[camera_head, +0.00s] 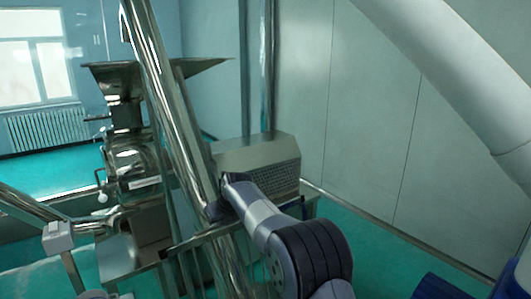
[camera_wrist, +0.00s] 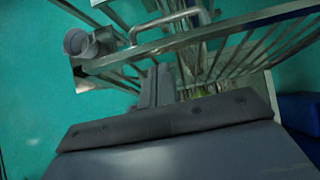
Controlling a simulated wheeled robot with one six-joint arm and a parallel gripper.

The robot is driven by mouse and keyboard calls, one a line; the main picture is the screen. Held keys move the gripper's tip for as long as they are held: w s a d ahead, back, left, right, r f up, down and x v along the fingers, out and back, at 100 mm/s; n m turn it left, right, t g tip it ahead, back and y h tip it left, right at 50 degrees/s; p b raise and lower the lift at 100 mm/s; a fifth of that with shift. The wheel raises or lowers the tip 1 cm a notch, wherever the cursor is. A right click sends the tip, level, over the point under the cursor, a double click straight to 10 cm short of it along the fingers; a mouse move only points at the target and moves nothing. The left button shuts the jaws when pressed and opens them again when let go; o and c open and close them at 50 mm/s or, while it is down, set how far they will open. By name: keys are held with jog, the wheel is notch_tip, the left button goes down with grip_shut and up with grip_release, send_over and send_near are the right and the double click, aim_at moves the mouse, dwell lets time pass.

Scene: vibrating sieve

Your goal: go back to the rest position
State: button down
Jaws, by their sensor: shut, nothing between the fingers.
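My gripper (camera_wrist: 158,85) is in the wrist view, its two dark fingers together and nothing between them. They point toward steel railings and pipework seen from above. In the head view my arm reaches up from the bottom right. The end of the arm shows beside the large slanted steel pipe, and the fingertips cannot be made out there. The vibrating sieve machine (camera_head: 130,160), with a wide steel hopper (camera_head: 115,78) on top, stands to the left of that pipe.
The slanted steel pipe (camera_head: 170,110) runs close to my arm. A steel box with a perforated side (camera_head: 265,165) stands behind it. A railing (camera_wrist: 240,28) crosses the wrist view. A blue object (camera_wrist: 300,115) is at the right. Green floor (camera_wrist: 40,60) is open at the left.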

aim_at(213, 232)
jog(key=shift+p+x, duration=1.05)
jog(key=shift+x, duration=2.85)
